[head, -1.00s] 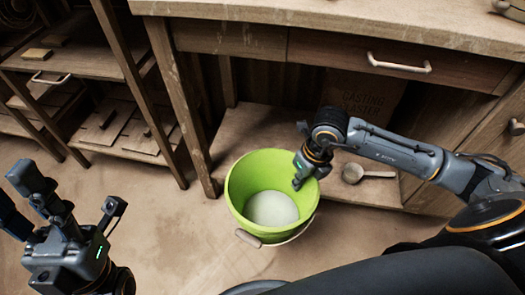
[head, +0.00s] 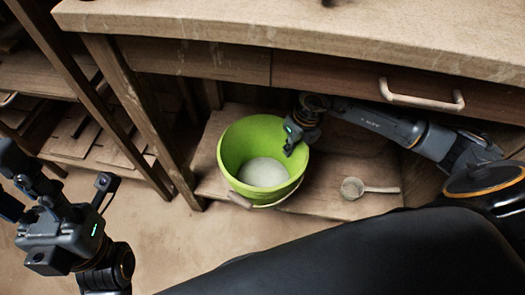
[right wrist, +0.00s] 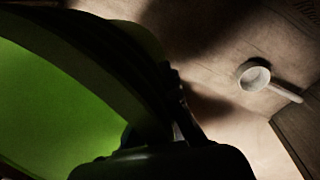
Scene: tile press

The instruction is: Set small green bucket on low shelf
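The small green bucket (head: 232,150) is upright in the head view, with pale material inside and its handle hanging at the front. My right gripper (head: 293,142) is shut on its right rim. The bucket is at the low shelf (head: 330,165) under the bench, overlapping the shelf's front edge in the picture. I cannot tell whether its base touches the board. In the right wrist view, the green wall (right wrist: 50,110) fills the left side and the dark fingers hide part of the rim. My left gripper (head: 62,185) is open and empty at the left.
A small scoop (head: 352,188) lies on the low shelf to the right of the bucket. The bench top (head: 300,30) and drawer front (head: 340,80) overhang the shelf. A bench leg (head: 140,120) stands left of the bucket. A rack (head: 75,130) stands further left.

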